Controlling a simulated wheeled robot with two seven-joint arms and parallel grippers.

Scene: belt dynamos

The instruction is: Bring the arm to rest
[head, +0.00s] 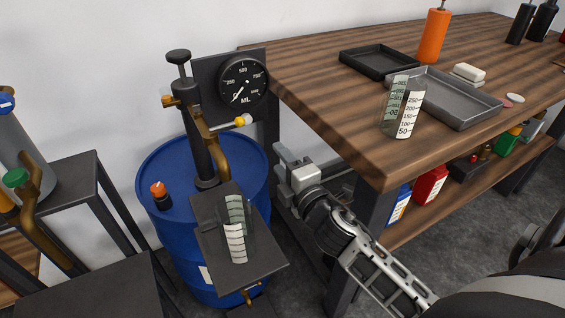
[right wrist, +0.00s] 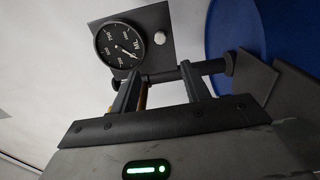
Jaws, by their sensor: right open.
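My right gripper (head: 290,165) is in the head view, just right of the blue drum (head: 262,180) and beside the left end of the wooden bench. Its arm comes up from the lower right. In the right wrist view the two fingers (right wrist: 165,88) stand apart with nothing gripped between them. A dark rod (right wrist: 212,67) of the pump shows beyond the fingertips; I cannot tell how far off it is. My left gripper is not in view.
The drum carries a pump (head: 196,140), a dial gauge (head: 243,81), a yellow-tipped lever (head: 240,121) and a plate with a graduated beaker (head: 235,230). The wooden bench (head: 330,85) holds another beaker (head: 402,105), trays and an orange bottle (head: 432,36). Its edge is close to my right arm.

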